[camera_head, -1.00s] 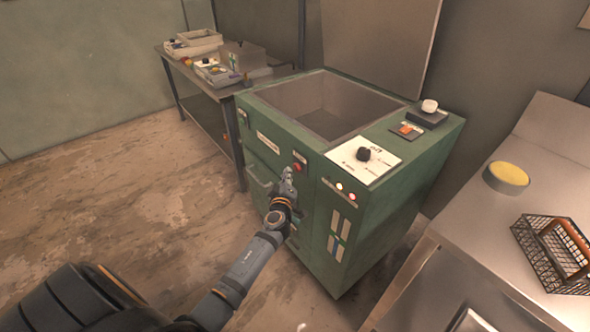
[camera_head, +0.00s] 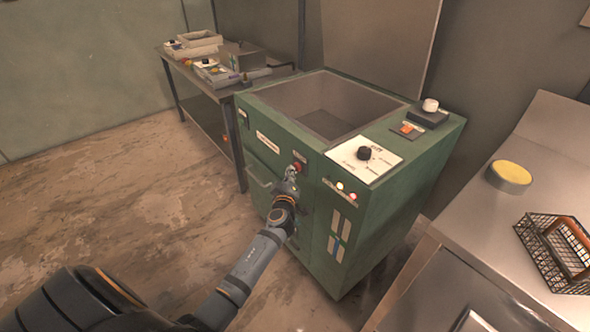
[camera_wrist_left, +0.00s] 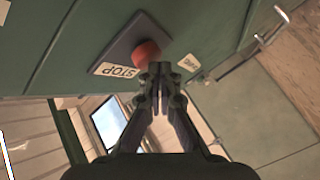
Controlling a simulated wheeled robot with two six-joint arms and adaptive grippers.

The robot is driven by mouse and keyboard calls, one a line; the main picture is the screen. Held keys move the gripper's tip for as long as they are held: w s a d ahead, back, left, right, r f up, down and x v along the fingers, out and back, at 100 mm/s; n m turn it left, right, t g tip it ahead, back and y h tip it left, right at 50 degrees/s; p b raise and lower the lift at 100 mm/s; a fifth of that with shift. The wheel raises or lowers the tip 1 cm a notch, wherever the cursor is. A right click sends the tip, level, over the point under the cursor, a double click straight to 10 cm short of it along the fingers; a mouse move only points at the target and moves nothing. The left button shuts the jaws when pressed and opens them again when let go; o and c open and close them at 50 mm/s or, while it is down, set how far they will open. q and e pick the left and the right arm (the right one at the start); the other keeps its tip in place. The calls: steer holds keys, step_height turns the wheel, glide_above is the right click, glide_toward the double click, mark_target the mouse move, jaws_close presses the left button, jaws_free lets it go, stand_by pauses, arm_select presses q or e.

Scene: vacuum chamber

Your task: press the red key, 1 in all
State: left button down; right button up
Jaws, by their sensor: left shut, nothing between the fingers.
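The red key (camera_head: 298,167) is a round red button on the upper front of the green chamber cabinet (camera_head: 395,215). In the left wrist view the red key (camera_wrist_left: 147,53) stands out from a dark plate with a STOP label (camera_wrist_left: 118,70) beside it. My left gripper (camera_head: 293,173) is shut and empty, with its fingertips right at the key. In the left wrist view the left gripper's tips (camera_wrist_left: 160,72) overlap the key's lower right edge. I cannot tell whether they touch it or whether it is pushed in. My right gripper is not in view.
A steel bench (camera_head: 470,225) with a wire basket (camera_head: 558,255) stands at right. The left floor is clear.

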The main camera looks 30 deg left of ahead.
arm_select(q)
steer(key=shift+w+d, duration=0.1)
steer(key=shift+w, duration=0.1)
stand_by(0.3)
steer(key=shift+s, duration=0.1)
steer(key=shift+s+a+b, duration=0.35)
steer(key=shift+s, duration=0.35)
steer(key=s, duration=0.1)
steer(key=s+a, duration=0.1)
steer(key=s, duration=0.1)
steer(key=s+a+b, duration=0.1)
steer(key=shift+s, duration=0.35)
stand_by(0.6)
